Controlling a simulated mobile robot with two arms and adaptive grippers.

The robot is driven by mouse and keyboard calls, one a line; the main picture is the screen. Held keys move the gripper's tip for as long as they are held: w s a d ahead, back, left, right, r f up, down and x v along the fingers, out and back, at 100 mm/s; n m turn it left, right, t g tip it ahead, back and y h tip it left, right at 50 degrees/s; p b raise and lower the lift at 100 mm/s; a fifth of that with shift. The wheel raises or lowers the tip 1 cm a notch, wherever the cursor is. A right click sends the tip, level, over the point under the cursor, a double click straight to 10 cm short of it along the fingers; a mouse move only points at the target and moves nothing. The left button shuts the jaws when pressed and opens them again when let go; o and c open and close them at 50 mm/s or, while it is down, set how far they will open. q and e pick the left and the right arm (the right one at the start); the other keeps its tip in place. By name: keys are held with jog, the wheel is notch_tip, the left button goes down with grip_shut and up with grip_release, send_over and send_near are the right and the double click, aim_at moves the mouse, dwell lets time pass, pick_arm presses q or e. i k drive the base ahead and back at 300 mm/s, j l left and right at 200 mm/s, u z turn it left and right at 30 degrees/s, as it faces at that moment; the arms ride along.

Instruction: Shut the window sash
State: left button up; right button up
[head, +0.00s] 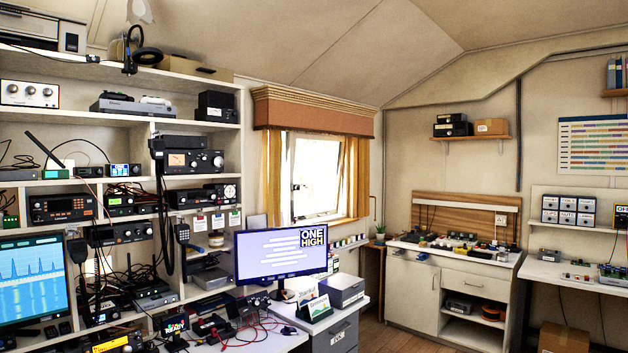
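The window sash (300,178) is a white-framed pane in the window on the back wall, left of the picture's middle. It appears tilted out of line with the window frame (341,200), so it looks ajar. A dark handle shows on its left side. Yellow curtains hang at both sides and an orange-brown valance (310,115) covers the top. The monitor (280,254) stands in front of and below the window. Neither of my grippers is in view.
Shelves full of radios (63,208) fill the left side. A desk with cables and a drawer unit (336,330) stands below the window. A white cabinet (415,294) with a cluttered top is at the back right. Wooden floor (378,335) shows between them.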

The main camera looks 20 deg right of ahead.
aim_at(319, 214)
jog(key=i+l+z, duration=0.3)
jog(key=z, duration=0.15)
jog(key=i+l+z, duration=0.2)
jog(key=z, duration=0.2)
jog(key=i+z, duration=0.9)
jog(key=i+l+z, duration=0.1)
jog(key=i, duration=0.75)
jog(key=i+l+z, duration=0.1)
jog(key=i, duration=0.75)
jog(key=i+u, duration=0.15)
jog(key=i, duration=0.5)
jog(key=i+l+u, duration=0.15)
jog(key=i, duration=0.55)
jog(key=i+l+u, duration=0.15)
jog(key=i, duration=0.5)
